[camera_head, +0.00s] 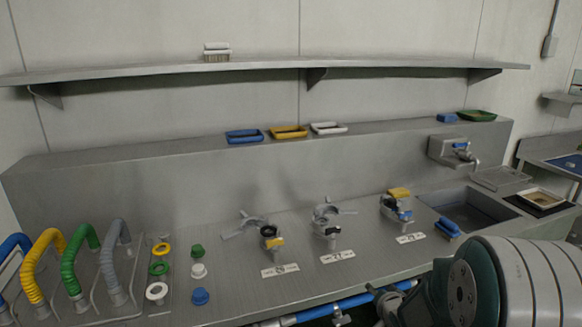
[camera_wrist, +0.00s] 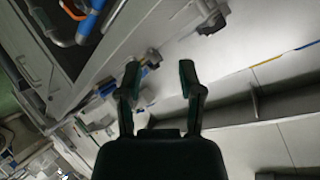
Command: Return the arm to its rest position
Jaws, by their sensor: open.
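My gripper (camera_wrist: 159,82) shows in the wrist view with its two dark fingers apart and nothing between them. The wrist view is tilted, with the steel bench and wall lying beyond the fingers. In the head view my arm (camera_head: 500,285) fills the lower right corner, in front of the bench. My gripper does not show in the head view.
The steel bench (camera_head: 225,262) carries several clamp fittings, such as the middle one (camera_head: 326,218), and coloured hoses, such as a green one (camera_head: 80,255), at left. A sink (camera_head: 465,210) is at right. A wall shelf (camera_head: 270,65) runs above. A blue pipe (camera_head: 345,303) runs along the front.

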